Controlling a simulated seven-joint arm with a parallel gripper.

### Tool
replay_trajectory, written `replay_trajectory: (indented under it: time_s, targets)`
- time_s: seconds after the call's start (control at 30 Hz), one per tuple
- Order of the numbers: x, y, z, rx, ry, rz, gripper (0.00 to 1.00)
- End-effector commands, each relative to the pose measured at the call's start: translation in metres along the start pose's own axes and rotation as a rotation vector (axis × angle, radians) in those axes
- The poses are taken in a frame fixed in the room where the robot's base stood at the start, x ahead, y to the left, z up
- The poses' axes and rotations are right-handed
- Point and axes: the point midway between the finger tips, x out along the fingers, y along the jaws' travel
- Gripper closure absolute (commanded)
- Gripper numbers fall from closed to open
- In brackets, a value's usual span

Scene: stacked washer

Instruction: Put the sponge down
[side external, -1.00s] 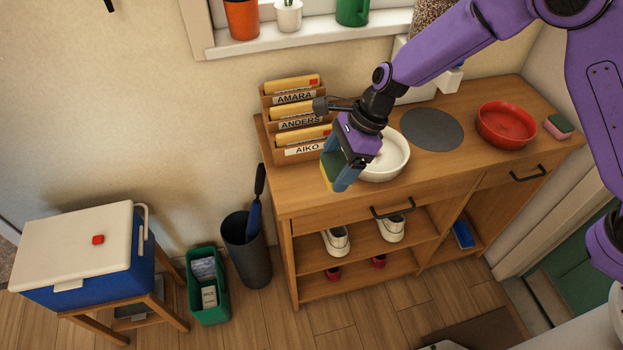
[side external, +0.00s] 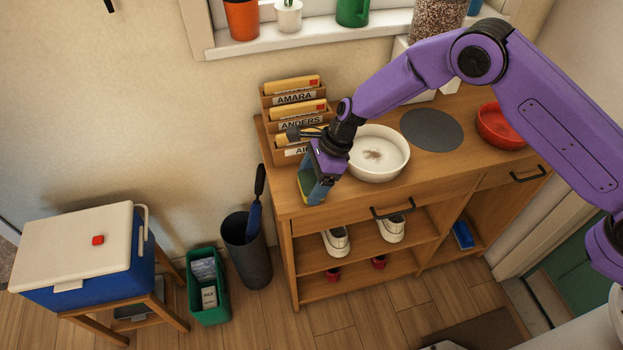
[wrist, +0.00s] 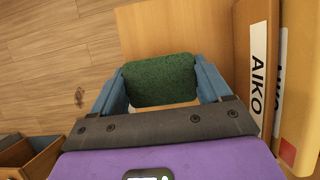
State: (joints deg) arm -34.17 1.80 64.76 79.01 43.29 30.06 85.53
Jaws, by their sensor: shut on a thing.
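The sponge (wrist: 160,80) shows its dark green scouring side in the wrist view, between the two blue fingers of my gripper (wrist: 163,88). In the side external view my gripper (side external: 313,190) is shut on the sponge (side external: 303,184), whose yellow edge shows. It is over the left front part of the cabinet top (side external: 283,198), in front of the letter rack. I cannot tell whether the sponge touches the wood. The white bowl (side external: 379,168) is to the right, with a brownish stain inside.
The letter rack (side external: 284,136) with name labels stands close behind my gripper. A grey round mat (side external: 431,129) and a red bowl (side external: 500,126) are farther right. The cabinet's left edge is near, with a dark bin (side external: 246,252) on the floor beyond it.

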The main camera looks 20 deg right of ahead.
Motion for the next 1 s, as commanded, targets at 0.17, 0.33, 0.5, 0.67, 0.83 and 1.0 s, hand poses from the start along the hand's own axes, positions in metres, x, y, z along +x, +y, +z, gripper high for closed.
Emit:
replay_trajectory:
  time_s: [0.17,0.33,0.5,0.67,0.83,1.0]
  targets:
    - [0.0,0.0,0.0,0.0,-0.001,-0.001,0.47]
    - [0.002,0.0,-0.001,0.001,-0.001,0.0,0.47]
    - [0.002,0.0,-0.001,0.001,-0.001,-0.001,0.0]
    - [0.002,0.0,-0.001,0.0,-0.001,-0.001,0.0]
    - [-0.009,-0.001,0.001,0.0,-0.002,-0.003,0.0]
    - [-0.035,-0.001,0.001,0.0,-0.003,-0.003,0.0]
